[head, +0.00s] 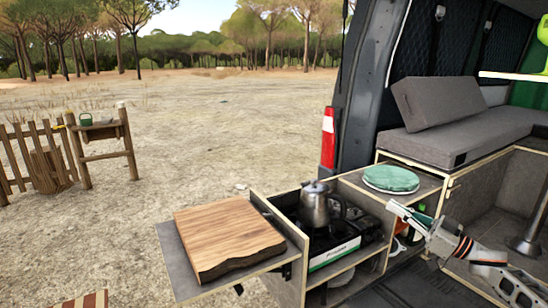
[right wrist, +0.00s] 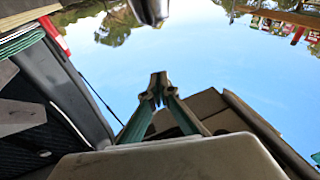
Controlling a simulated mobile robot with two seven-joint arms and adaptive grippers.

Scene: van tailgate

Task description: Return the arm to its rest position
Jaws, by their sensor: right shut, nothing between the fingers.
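My right gripper (head: 394,207) is at the right of the head view, in front of the kitchen unit and just below and right of the green round item. Its arm reaches in from the lower right. In the right wrist view the two fingertips (right wrist: 159,86) meet, and nothing shows between them. The gripper is shut and empty. My left gripper is in neither view.
A metal kettle (head: 317,205) stands on the stove (head: 334,252). A wooden board (head: 228,235) lies on the side shelf to the left. A green round item (head: 391,178) lies on the unit's top. A grey cushioned bench (head: 458,137) is behind. Open ground is at left.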

